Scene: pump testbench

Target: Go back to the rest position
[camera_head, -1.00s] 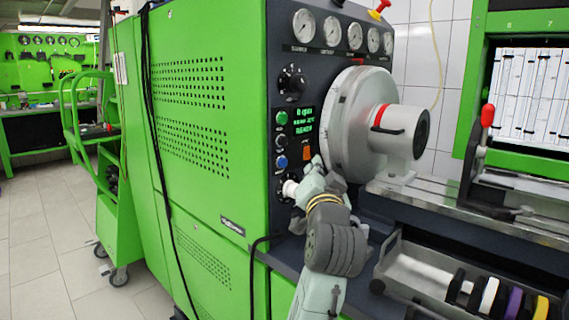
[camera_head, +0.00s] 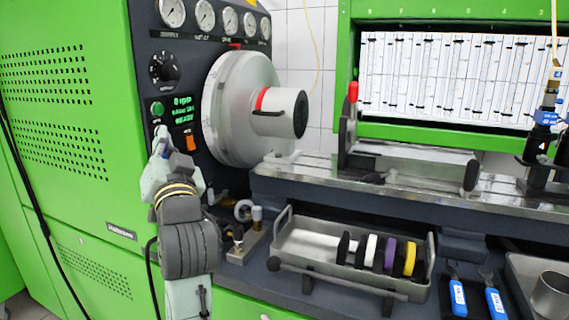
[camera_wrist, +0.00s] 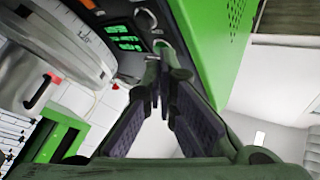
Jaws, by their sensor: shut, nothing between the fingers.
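My gripper (camera_head: 160,138) is in front of the test bench's dark control panel (camera_head: 190,75), just below the green button (camera_head: 157,108). Part of the lower panel is hidden behind my gripper and wrist. In the wrist view my gripper (camera_wrist: 158,58) has its fingers together at the tips with nothing between them. The tips point toward the panel, and I cannot tell whether they touch it. My arm comes up from the bottom left of the head view.
The silver drum (camera_head: 240,110) stands close right of my gripper. A metal tray (camera_head: 340,278) with several coloured rings lies at the bench front. A red-handled clamp (camera_head: 350,125) stands on the rail. Blue-handled tools (camera_head: 458,298) lie at right. Open air lies before the green cabinet (camera_head: 60,150).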

